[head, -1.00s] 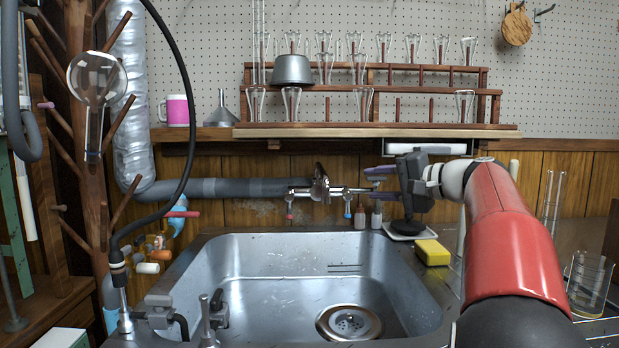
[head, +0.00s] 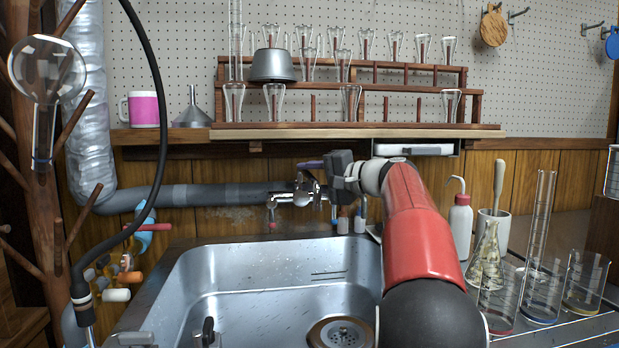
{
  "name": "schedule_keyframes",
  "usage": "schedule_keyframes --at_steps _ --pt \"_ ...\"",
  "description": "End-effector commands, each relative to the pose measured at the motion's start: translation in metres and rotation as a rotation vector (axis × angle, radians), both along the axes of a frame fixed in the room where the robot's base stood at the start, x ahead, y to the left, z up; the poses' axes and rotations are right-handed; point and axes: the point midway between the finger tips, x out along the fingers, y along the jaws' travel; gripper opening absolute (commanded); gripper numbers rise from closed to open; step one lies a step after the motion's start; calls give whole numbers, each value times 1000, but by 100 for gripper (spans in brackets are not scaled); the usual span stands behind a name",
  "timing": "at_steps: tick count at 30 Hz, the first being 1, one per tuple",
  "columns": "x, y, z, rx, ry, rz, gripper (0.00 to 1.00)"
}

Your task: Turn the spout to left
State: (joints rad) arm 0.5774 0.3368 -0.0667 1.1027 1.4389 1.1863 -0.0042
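The chrome faucet with its spout (head: 302,194) is on the wall pipe behind the sink. Small taps hang at its sides, the left one with a red end. The spout's exact direction is hard to make out. My gripper (head: 312,170) reaches in from the right at the height of the faucet's upper part. One purple finger shows just above the chrome and overlaps it in the picture. The other finger is hidden, and I cannot tell whether either touches the spout.
The steel sink (head: 200,270) lies below the faucet. A wooden shelf (head: 330,133) with glassware runs above. A black hose (head: 160,130) hangs at the left. A wash bottle (head: 460,222), a flask (head: 487,262) and beakers (head: 587,283) stand right of my arm.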

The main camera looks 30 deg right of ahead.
Motion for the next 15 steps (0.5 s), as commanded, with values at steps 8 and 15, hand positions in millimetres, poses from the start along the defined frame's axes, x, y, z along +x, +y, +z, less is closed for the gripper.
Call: schedule_keyframes --at_steps 8,15 --pt "2 1 -1 1 1 0 38" --pt "2 1 -1 0 1 0 8"
